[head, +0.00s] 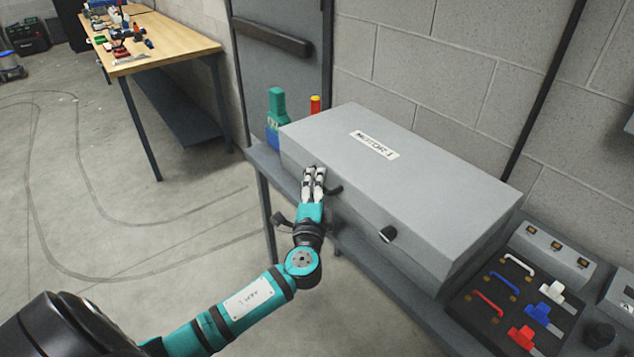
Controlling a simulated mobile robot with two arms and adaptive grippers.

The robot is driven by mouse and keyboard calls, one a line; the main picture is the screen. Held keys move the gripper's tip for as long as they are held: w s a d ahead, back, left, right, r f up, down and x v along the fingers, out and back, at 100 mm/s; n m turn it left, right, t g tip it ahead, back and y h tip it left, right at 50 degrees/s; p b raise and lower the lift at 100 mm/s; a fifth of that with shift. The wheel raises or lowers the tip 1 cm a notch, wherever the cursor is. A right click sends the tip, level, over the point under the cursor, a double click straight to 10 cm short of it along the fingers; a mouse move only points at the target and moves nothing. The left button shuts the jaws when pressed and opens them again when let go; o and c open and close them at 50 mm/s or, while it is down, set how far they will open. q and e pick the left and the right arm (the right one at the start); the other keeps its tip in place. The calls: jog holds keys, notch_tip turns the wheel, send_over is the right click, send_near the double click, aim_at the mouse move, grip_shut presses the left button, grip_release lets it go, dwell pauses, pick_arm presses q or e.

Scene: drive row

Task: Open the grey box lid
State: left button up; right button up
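The grey box (400,190) labelled "MOTOR 1" sits on a dark bench by the block wall. Its lid (335,133) is down. A black knob (388,234) sticks out of the front face, and a small dark latch or handle part (334,190) shows farther left. My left gripper (314,172) is at the left part of the front edge, pointing at the box, its fingers close together with nothing visible between them. Whether the fingertips touch the box I cannot tell. My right gripper is not in view.
A green bottle (276,108) and a red-and-yellow item (315,105) stand behind the box's left end. A panel with coloured handles (520,300) is at the right. A wooden workbench (175,40) stands at the far left. The floor (120,270) at left is clear.

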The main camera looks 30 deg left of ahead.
pick_arm(q)
grip_shut()
jog(key=shift+f, duration=0.1)
dwell(0.3)
